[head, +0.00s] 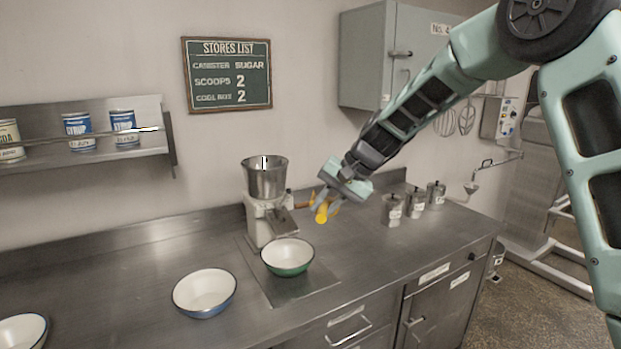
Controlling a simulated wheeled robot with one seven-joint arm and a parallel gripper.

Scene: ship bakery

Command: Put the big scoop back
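My gripper (326,206) hangs above the steel counter, just right of the mill, pointing down. A small yellow piece (322,212) shows at its fingertips. I cannot tell whether this is a held thing, such as part of the big scoop, or something behind the fingers. No scoop can be made out clearly. A small metal cone-like thing (471,187) shows below a bent pipe at the right; I cannot tell what it is.
The mill (266,205) with its metal hopper stands on the counter (130,262). A green bowl (287,268) is below its spout, a blue-rimmed bowl (204,314) to the left. Several metal canisters (392,209) stand right. A cabinet (372,62) hangs behind my arm.

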